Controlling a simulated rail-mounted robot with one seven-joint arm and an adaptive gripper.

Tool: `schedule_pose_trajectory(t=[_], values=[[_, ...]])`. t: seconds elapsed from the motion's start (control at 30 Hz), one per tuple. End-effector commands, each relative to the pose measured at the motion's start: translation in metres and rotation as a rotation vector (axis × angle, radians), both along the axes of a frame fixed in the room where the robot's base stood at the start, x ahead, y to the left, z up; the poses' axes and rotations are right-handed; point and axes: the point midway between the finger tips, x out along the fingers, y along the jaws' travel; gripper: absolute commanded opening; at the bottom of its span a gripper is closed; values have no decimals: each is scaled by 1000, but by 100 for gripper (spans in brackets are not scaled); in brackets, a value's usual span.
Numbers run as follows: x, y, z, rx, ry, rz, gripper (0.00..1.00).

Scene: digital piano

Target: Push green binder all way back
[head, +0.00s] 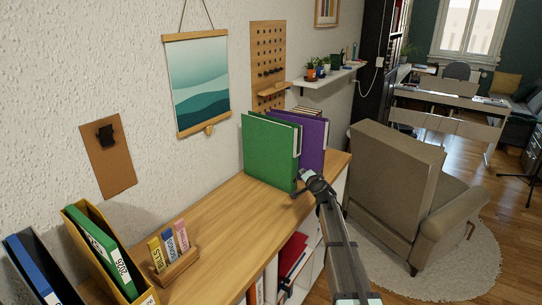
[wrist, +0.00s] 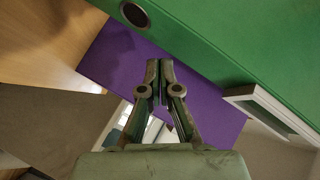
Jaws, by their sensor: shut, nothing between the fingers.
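A large green binder (head: 268,150) stands upright on the wooden top, beside a purple binder (head: 314,140). My gripper (head: 296,194) is shut and empty, low at the green binder's near right edge. In the wrist view, the green binder (wrist: 240,45) fills the upper right, with a round finger hole in its spine. My fingertips (wrist: 160,63) show against the purple binder (wrist: 110,65), close to the green spine. I cannot tell whether they touch it. Another green binder (head: 100,247), labelled 2026, leans in a yellow file holder (head: 75,228) at the lower left.
The wooden top (head: 225,215) is clear between the large binders and a small wooden holder (head: 175,267) with coloured blocks. A dark file holder (head: 25,262) stands at the far left. A beige armchair (head: 395,185) is right of the furniture. A wall shelf (head: 330,76) hangs behind.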

Motion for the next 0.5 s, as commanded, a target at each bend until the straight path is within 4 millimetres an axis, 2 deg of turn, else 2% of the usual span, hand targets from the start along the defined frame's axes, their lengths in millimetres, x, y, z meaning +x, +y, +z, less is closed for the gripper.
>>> schedule_pose_trajectory(t=[0.5], values=[[4,6,0,0,1,1,0]])
